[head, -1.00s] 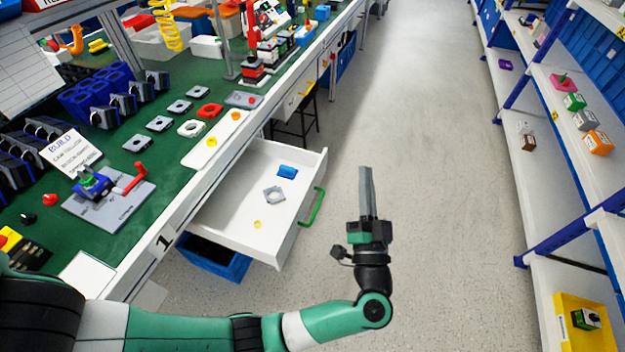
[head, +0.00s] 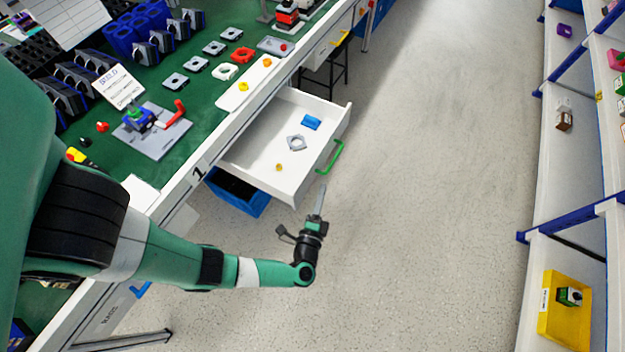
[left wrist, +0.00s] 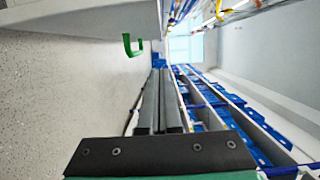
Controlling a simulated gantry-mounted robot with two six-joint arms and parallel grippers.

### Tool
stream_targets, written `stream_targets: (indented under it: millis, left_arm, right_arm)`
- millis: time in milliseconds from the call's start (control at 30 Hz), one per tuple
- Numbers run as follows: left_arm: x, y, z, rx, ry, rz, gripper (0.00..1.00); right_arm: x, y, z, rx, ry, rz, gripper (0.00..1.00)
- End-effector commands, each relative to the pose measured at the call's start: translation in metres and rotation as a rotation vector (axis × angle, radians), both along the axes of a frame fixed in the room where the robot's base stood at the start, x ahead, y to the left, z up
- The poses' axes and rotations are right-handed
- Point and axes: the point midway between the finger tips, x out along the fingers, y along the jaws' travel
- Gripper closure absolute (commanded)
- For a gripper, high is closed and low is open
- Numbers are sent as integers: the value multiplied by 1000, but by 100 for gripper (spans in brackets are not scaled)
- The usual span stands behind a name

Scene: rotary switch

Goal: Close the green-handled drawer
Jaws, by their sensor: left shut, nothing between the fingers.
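The white drawer (head: 262,158) stands pulled out of the workbench in the head view. Its green handle (head: 331,157) is on the front panel, on the right side. The handle also shows in the left wrist view (left wrist: 132,45), at the upper left, beyond my fingers. Inside the drawer lie a blue part, a grey part and a small orange part. My left gripper (head: 319,201) is shut and empty, in front of the drawer and apart from the handle, on the near side of it. Its two fingers lie together in the left wrist view (left wrist: 160,100). My right gripper is not in view.
The green-topped workbench (head: 190,95) runs along the left with several parts on it. A blue bin (head: 238,193) sits under the drawer. A shelf rack with a yellow bin (head: 565,308) stands at the right. The floor (head: 430,180) between is clear.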

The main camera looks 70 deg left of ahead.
Motion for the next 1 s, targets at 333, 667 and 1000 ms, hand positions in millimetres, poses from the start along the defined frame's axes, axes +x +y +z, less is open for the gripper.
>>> stream_targets:
  millis: [333,667,1000]
  left_arm:
    - [-6,50,-2,1,-1,3,100]
    - [-11,55,1,1,-1,-1,100]
    - [-23,65,3,0,2,14,100]
  right_arm:
    - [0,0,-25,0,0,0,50]
    - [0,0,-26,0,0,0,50]
    - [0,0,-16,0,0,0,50]
